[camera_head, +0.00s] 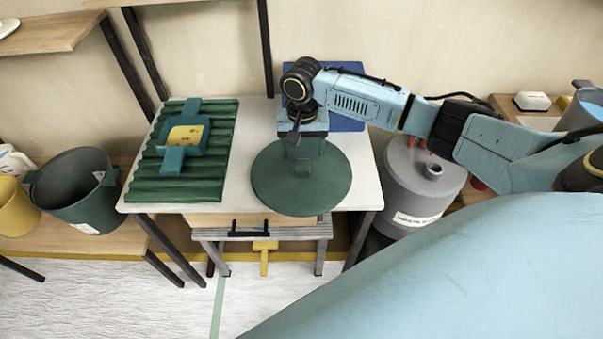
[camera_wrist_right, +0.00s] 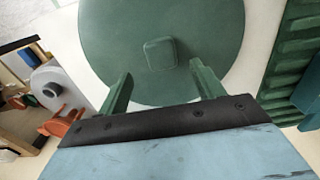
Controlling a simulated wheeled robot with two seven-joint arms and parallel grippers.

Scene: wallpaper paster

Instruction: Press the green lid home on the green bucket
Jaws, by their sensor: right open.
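The green lid (camera_head: 272,187) is a round flat disc with a small block-shaped knob (camera_wrist_right: 160,53). It appears to lie on the white table, and its disc (camera_wrist_right: 110,35) fills the upper middle of the right wrist view. My right gripper (camera_head: 303,168) points down over the lid. In the wrist view the green fingers (camera_wrist_right: 160,80) are apart, with the knob beyond the gap between their tips and nothing held. The green bucket (camera_head: 78,190) stands open-topped and uncovered on a wooden bench at the left. My left gripper is out of view.
A ribbed green mat (camera_head: 215,160) with a green and yellow tool (camera_head: 185,137) lies left of the lid on the white table (camera_head: 248,117). A yellow pail (camera_head: 15,207) stands beside the bucket. A grey canister (camera_head: 425,180) stands right of the table.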

